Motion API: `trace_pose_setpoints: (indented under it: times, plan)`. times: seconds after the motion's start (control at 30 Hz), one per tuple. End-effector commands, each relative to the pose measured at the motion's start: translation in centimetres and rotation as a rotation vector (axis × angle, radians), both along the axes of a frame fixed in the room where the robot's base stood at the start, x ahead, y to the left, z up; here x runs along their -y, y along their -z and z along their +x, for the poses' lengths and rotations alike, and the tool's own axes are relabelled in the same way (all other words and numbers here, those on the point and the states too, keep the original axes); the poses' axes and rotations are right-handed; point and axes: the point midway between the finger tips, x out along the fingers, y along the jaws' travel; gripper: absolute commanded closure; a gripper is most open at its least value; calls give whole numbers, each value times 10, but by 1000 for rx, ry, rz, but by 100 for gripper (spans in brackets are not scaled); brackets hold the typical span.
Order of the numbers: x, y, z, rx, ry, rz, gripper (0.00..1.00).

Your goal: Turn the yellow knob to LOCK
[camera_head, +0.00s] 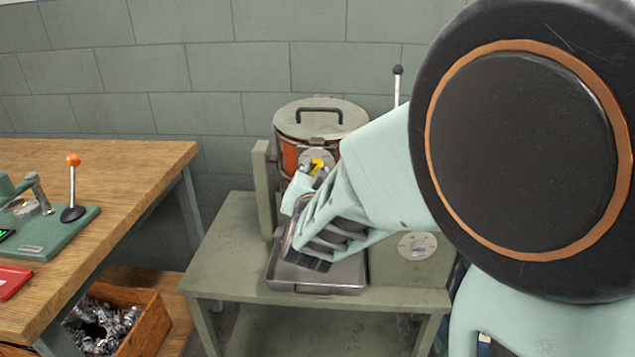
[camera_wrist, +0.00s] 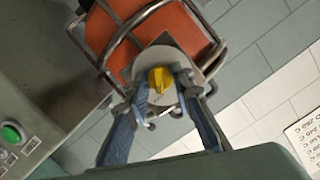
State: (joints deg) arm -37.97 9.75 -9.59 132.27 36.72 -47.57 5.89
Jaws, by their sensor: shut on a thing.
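The yellow knob (camera_head: 317,166) sits on a round grey plate (camera_head: 305,158) on the front of an orange drum with a grey lid. In the wrist view the yellow knob (camera_wrist: 160,79) stands out from the pale plate (camera_wrist: 165,60). My gripper (camera_wrist: 162,82) reaches it with one finger on each side and is shut on it. In the head view my gripper (camera_head: 312,175) is partly hidden by my own arm. Any LOCK marking is too small to read or hidden.
The orange drum (camera_head: 289,157) stands in a frame on a green-grey stand (camera_head: 230,262), with a metal tray (camera_head: 325,278) below. A black-knobbed lever (camera_head: 397,85) rises behind at right. A wooden bench (camera_head: 100,170) is at left. A green button (camera_wrist: 11,133) shows in the wrist view.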

Motion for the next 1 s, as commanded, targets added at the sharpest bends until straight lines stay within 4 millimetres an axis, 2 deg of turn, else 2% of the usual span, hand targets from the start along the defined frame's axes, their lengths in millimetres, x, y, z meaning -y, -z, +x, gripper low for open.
trace_pose_setpoints:
  times: [0.03, 0.3, 0.87, 0.9, 1.0]
  plan:
    - [1, 5, 0, 3, -1, 28, 100]
    - [1, 3, 0, 4, -12, 126, 100]
    - [1, 1, 0, 3, -14, 153, 100]
    - [1, 1, 0, 3, -14, 153, 76]
    - [1, 1, 0, 3, -14, 153, 65]
